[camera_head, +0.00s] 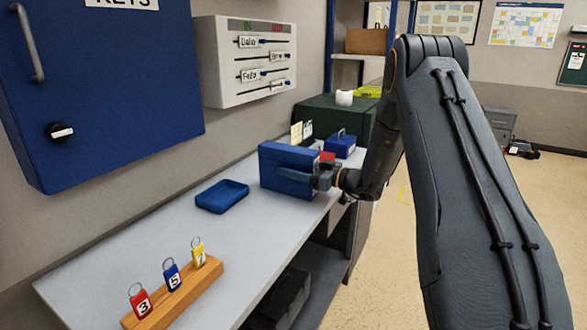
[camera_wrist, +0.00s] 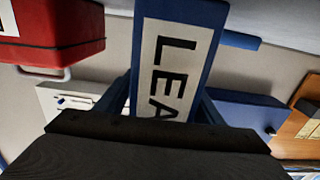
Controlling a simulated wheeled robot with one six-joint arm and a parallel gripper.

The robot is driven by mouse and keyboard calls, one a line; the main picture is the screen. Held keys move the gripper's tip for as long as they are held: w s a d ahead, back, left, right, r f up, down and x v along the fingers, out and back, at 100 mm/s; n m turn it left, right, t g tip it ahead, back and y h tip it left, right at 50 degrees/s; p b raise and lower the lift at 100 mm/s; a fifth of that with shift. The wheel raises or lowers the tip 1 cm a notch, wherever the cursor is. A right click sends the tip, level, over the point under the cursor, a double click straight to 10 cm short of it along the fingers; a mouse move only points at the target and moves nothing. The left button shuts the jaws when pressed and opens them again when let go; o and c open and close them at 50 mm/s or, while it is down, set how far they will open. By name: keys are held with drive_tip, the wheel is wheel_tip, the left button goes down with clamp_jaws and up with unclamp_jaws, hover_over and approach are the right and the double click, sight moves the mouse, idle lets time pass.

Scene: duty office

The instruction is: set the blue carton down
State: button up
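The blue carton (camera_head: 285,178) is at the far part of the grey counter in the head view. In the wrist view the carton (camera_wrist: 178,55) fills the middle, with a white label reading "LEA". My gripper (camera_head: 323,178) reaches it from the right. In the wrist view the fingers of my gripper (camera_wrist: 162,100) lie along both sides of the carton, shut on it. The carton's underside is hidden, so I cannot tell whether it touches the counter (camera_head: 243,228).
An empty blue tray (camera_head: 222,197) lies left of the carton. A wooden rack (camera_head: 190,290) with numbered tags stands nearer. A blue box (camera_head: 341,146) and a red box (camera_wrist: 55,40) stand behind the carton. The blue key cabinet (camera_head: 105,100) hangs above. Bare counter lies between rack and tray.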

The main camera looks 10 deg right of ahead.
drive_tip(key=shift+r+p, duration=0.2)
drive_tip(key=shift+p, duration=0.1)
drive_tip(key=b+v, duration=0.3)
drive_tip(key=v, duration=0.9)
drive_tip(key=shift+f, duration=0.1)
